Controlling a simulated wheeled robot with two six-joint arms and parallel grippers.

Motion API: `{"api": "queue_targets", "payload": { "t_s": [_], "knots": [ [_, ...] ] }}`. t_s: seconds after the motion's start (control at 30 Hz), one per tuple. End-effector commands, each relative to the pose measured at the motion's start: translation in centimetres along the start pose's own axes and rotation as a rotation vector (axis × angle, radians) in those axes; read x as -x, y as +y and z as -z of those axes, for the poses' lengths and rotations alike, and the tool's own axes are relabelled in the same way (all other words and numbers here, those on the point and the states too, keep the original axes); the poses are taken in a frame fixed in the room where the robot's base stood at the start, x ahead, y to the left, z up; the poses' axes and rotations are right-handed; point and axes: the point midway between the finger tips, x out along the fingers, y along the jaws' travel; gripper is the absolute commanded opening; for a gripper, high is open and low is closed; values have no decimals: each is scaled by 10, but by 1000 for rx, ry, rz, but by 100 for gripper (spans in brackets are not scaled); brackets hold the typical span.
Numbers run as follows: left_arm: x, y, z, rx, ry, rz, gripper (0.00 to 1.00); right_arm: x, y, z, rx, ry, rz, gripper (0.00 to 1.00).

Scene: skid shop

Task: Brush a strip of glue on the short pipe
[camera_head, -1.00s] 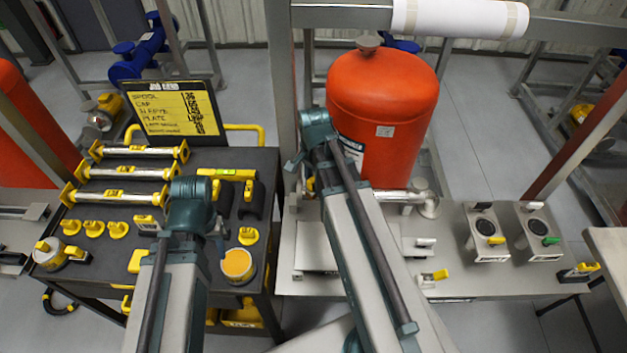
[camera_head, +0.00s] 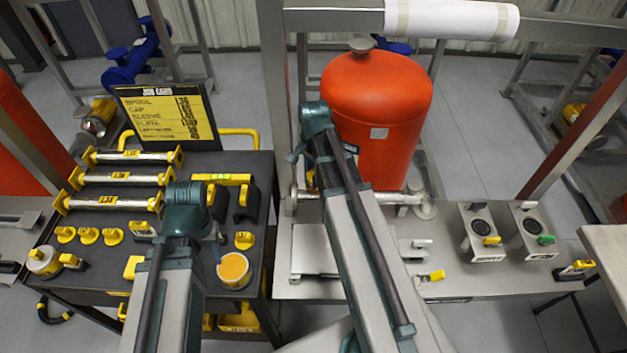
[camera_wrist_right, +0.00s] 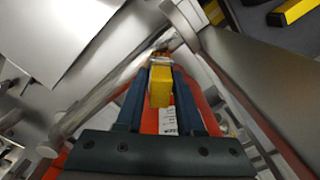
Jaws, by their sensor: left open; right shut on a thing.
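A metal pipe (camera_head: 398,198) with flanged ends lies on the grey bench, in front of the orange tank. My right arm hides its middle. The pipe (camera_wrist_right: 100,105) also runs diagonally in the right wrist view. There my right gripper (camera_wrist_right: 160,88) is shut on a yellow block-shaped handle, seemingly the glue brush (camera_wrist_right: 160,84); its far tip is small and unclear, and contact with the pipe cannot be told. An open tin of yellow glue (camera_head: 234,268) stands at the cart's right front corner. My left gripper (camera_head: 216,244) is beside the tin, mostly hidden by its arm, and open.
The orange tank (camera_head: 376,115) stands behind the bench, beside a steel post (camera_head: 272,90). The dark cart (camera_head: 120,230) holds several yellow-ended pipes, caps and a job card (camera_head: 168,117). Two small grey units (camera_head: 482,232) (camera_head: 530,232) sit on the bench's right.

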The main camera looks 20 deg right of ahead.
Motion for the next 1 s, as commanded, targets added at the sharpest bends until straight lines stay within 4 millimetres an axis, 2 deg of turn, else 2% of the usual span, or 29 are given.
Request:
{"api": "queue_targets", "payload": {
  "t_s": [0.57, 1.0],
  "knots": [
    [-2, 0, 0, 0, 0, 0, 50, -2, 10, 9, 1, 0, 0, 0],
    [-1, 0, 0, 0, 0, 0, 50, -1, 32, -12, 1, 0, 0, 0]
  ]
}}
